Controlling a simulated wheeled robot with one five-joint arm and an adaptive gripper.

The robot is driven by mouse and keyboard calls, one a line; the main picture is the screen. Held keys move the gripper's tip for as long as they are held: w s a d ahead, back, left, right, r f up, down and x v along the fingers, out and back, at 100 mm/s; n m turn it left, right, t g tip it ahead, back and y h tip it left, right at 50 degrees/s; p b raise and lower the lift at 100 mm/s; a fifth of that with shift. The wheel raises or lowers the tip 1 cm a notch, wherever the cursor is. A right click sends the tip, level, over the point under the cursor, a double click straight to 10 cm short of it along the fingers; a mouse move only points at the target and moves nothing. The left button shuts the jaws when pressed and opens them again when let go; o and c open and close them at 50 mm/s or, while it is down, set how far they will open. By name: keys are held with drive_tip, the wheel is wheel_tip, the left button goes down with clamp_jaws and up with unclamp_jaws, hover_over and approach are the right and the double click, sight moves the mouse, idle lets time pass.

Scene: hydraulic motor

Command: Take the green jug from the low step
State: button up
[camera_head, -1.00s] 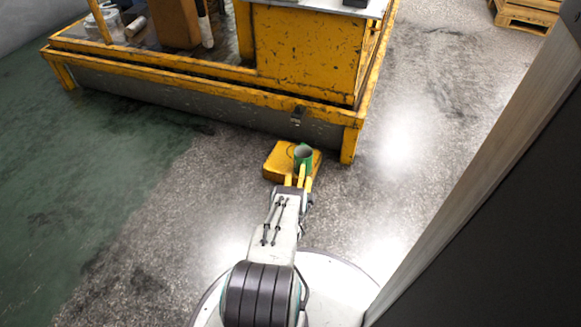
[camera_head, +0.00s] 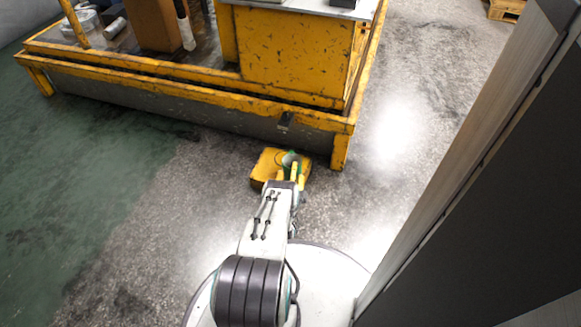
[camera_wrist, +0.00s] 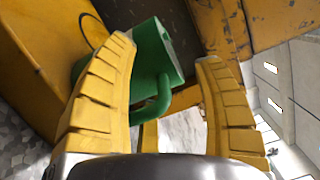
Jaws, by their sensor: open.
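The green jug (camera_head: 288,157) stands on the low yellow step (camera_head: 262,166) in the head view, partly hidden behind the fingers of my gripper (camera_head: 290,172). In the wrist view the green jug (camera_wrist: 155,52) appears tilted across the picture, with its curved handle toward my gripper (camera_wrist: 170,62). The two ribbed yellow fingers are open, one at each side of the jug in that picture. The left finger overlaps the jug's edge; I cannot tell whether it touches. The step's yellow surface (camera_wrist: 35,65) fills the left of the wrist view.
A large yellow-framed machine platform (camera_head: 190,100) stands just behind the step, its corner leg (camera_head: 340,152) close to the right. A tall dark panel (camera_head: 490,210) with a pale edge blocks the right side. The floor left of my arm is clear.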

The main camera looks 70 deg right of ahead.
drive_tip(key=shift+d, duration=0.1)
drive_tip(key=shift+c, duration=0.4)
drive_tip(key=shift+f, duration=0.1)
clamp_jaws()
idle(0.3)
